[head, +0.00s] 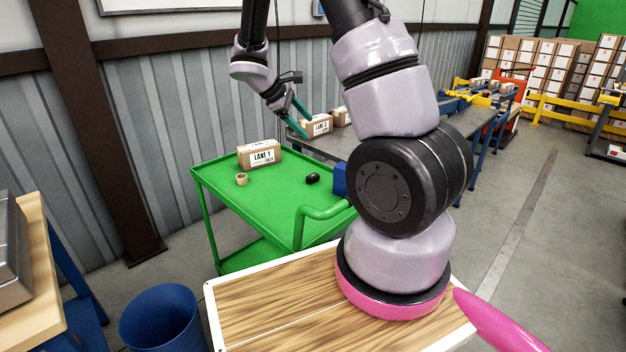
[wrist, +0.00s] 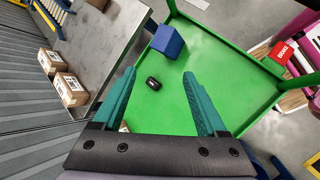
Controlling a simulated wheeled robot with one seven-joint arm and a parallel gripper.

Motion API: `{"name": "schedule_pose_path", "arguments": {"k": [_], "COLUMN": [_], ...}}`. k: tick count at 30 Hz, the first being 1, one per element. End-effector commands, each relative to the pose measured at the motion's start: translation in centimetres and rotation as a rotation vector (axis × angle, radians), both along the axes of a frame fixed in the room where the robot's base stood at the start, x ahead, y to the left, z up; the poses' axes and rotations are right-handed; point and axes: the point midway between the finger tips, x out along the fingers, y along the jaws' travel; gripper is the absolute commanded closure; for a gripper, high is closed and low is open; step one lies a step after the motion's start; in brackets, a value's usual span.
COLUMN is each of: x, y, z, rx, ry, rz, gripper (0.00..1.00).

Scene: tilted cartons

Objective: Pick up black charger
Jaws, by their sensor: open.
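The black charger (head: 312,178) is a small dark block lying on the green cart (head: 225,187), right of the cart top's middle in the head view. In the wrist view the charger (wrist: 153,83) lies on the green surface, in line with the gap between the fingers and beyond their tips. My gripper (head: 297,122) has teal fingers and hangs above the cart's far side. In the wrist view my gripper (wrist: 160,76) is open, with nothing between its fingers.
A blue block (wrist: 168,41) is near the charger. More cartons (head: 317,125) stand on the grey table behind. A blue bin (head: 160,318) is at front left.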

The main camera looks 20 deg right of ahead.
Motion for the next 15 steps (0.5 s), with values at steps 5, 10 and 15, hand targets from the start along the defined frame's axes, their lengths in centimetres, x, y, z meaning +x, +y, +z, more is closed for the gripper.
{"name": "schedule_pose_path", "arguments": {"k": [5,10,15], "x": [3.6,6.4,8.1], "y": [-0.2,0.0,0.5], "z": [-7.0,-13.4,-18.8], "rx": [-0.202,-0.382,-0.520], "ry": [0.179,0.337,0.460], "rz": [0.240,0.474,0.664], "gripper": [0.25,0.25,0.25]}}
